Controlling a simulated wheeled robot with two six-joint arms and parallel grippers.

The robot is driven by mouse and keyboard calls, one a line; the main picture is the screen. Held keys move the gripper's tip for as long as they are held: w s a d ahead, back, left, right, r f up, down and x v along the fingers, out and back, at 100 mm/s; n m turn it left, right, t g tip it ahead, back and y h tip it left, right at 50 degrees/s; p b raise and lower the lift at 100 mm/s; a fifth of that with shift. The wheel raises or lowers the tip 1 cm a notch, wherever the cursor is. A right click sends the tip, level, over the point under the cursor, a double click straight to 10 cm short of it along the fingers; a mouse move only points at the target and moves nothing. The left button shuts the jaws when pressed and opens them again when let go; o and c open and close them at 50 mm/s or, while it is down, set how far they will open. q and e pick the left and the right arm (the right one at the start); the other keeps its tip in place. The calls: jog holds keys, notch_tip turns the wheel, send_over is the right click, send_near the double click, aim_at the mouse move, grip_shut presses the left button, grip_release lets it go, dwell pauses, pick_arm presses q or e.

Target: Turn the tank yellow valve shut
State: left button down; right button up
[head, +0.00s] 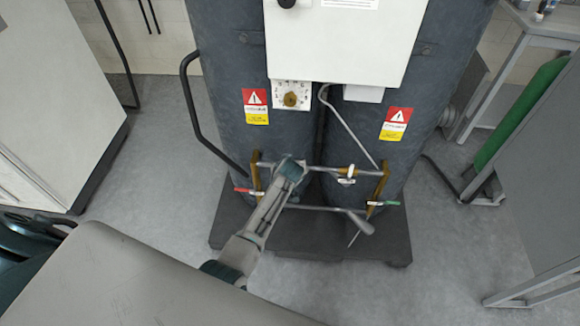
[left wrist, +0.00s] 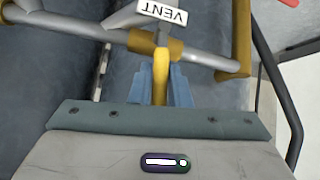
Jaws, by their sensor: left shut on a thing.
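In the left wrist view a yellow valve handle (left wrist: 160,75) stands between the blue fingers of my left gripper (left wrist: 160,92). The gripper is shut on it. The handle points from the pipe (left wrist: 200,58) toward my gripper, roughly across the pipe. A white VENT tag (left wrist: 162,12) is beside the valve. In the head view my left gripper (head: 290,166) is at the pipework low in front of the dark tanks (head: 222,85) and hides this handle. My right gripper is not in view.
A red-handled valve (head: 243,190) is left of my gripper and a green-handled one (head: 384,203) is to the right. A white-tagged valve (head: 350,170) sits on the upper pipe. Grey floor (head: 160,150) is clear there.

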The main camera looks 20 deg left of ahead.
pick_arm(q)
jog(key=shift+d+f+y, duration=0.1)
jog(key=shift+d+y, duration=0.15)
jog(key=shift+y, duration=0.05)
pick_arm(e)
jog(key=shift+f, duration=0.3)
pick_arm(q)
jog(key=c, duration=1.4)
grip_release()
jog(key=shift+w, duration=0.1)
jog(key=shift+o, duration=0.2)
jog(key=b+v, duration=0.1)
jog(key=v, duration=1)
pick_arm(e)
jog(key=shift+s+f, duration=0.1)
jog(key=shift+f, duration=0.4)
